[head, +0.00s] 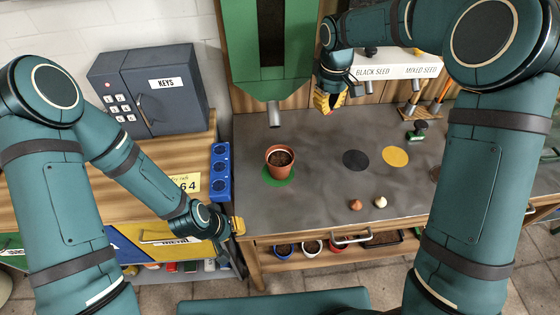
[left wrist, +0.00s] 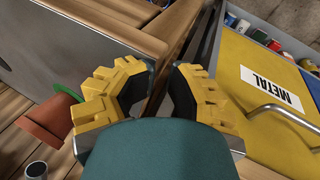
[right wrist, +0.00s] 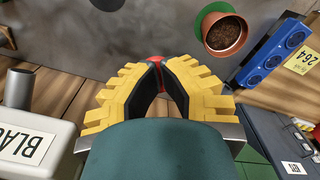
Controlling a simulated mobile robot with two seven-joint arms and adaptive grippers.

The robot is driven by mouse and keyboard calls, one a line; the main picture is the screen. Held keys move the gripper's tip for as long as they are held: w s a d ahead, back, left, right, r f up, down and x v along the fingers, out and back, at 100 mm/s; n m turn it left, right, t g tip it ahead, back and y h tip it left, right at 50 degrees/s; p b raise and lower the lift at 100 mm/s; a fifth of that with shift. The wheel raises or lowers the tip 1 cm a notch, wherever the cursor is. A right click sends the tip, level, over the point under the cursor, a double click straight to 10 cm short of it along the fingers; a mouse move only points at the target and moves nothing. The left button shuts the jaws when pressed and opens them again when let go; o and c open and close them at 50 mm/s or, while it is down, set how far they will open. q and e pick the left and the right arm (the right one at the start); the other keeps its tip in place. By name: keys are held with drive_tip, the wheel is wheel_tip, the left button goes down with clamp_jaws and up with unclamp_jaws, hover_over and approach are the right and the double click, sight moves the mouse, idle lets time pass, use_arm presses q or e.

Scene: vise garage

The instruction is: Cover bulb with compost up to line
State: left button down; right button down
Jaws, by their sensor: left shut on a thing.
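A terracotta pot (head: 280,158) stands upright on a green disc (head: 272,180) on the bench. Dark brown compost shows inside; no bulb can be made out in it. The pot also shows in the right wrist view (right wrist: 225,34). A green hopper (head: 265,70) with a grey spout (head: 274,113) hangs behind the pot. My right gripper (head: 327,100) is right of the spout, with a small red part (right wrist: 156,62) between its fingertips; whether it grips it is unclear. My left gripper (head: 238,226) is shut on the bench's wooden front corner (left wrist: 166,75), its fingertips partly apart.
A brown bulb (head: 355,204) and a cream bulb (head: 381,202) lie near the bench's front edge. A black disc (head: 356,160) and a yellow disc (head: 395,156) lie right of the pot. A blue holder (head: 220,172) is at the left edge. Seed dispensers (head: 395,70) stand behind right.

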drive_tip(key=shift+w+d+r+p, duration=0.1)
drive_tip(key=shift+w+r+p, duration=0.1)
drive_tip(key=shift+r+p, duration=0.35)
drive_tip(key=shift+w+r+p, duration=0.2)
drive_tip(key=shift+r+p, duration=0.25)
drive_tip(key=shift+r, duration=0.2)
drive_tip(key=shift+r+p, duration=1.35)
drive_tip(key=shift+r, duration=0.4)
wheel_tip(320, 180, up, 6)
drive_tip(key=p, duration=0.3)
